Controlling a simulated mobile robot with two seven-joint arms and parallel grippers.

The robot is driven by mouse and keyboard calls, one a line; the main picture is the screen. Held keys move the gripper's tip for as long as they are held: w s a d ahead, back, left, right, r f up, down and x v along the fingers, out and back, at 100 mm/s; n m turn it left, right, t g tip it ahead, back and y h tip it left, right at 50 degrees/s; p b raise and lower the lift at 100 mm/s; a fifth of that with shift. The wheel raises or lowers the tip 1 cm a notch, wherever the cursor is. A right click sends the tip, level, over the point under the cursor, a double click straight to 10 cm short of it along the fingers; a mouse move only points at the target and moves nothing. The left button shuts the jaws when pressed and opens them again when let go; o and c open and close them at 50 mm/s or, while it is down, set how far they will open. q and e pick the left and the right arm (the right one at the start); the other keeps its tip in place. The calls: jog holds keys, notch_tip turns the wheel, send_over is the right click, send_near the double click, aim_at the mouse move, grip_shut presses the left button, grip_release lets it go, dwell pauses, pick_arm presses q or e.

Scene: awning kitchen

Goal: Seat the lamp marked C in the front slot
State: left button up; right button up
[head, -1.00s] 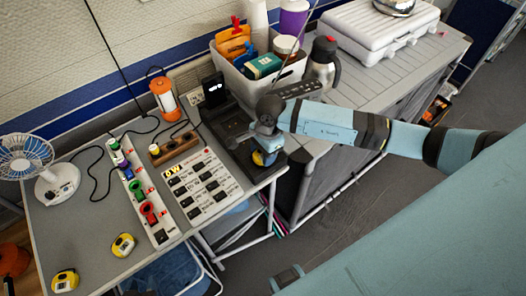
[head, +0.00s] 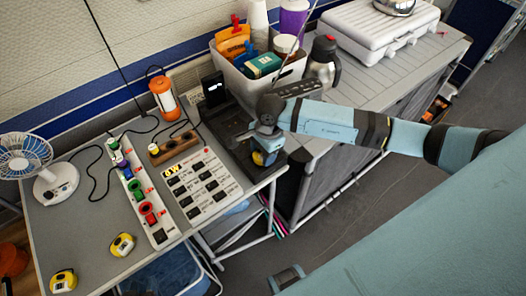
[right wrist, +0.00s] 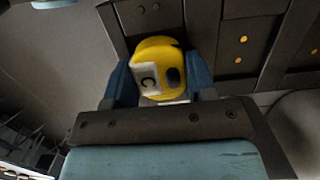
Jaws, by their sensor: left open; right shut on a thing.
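The lamp marked C (right wrist: 155,70) is yellow with a white C label and a dark patch. In the right wrist view it sits between the blue fingers of my right gripper (right wrist: 158,84), which is shut on it. In the head view my right gripper (head: 266,156) is over the front end of the dark charging rack (head: 238,131), with the lamp (head: 259,158) low between its fingers. The front slot is hidden by the gripper and lamp. I cannot tell whether the lamp touches the rack.
Two yellow lamps (head: 122,244) lie at the table's front left, their marks unreadable. A power strip (head: 145,200), a label board (head: 200,184), a wooden block (head: 172,148) and an orange lantern (head: 164,98) stand left of the rack. A filled white bin (head: 238,80) stands behind it.

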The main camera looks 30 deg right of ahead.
jog(key=shift+f, duration=0.15)
jog(key=o, duration=0.9)
jog(key=shift+o, duration=0.3)
jog(key=shift+f, duration=0.15)
jog(key=shift+s, duration=0.15)
jog(key=shift+c, duration=0.7)
jog(key=shift+o, duration=0.4)
jog(key=shift+s, duration=0.1)
jog(key=shift+f, duration=0.1)
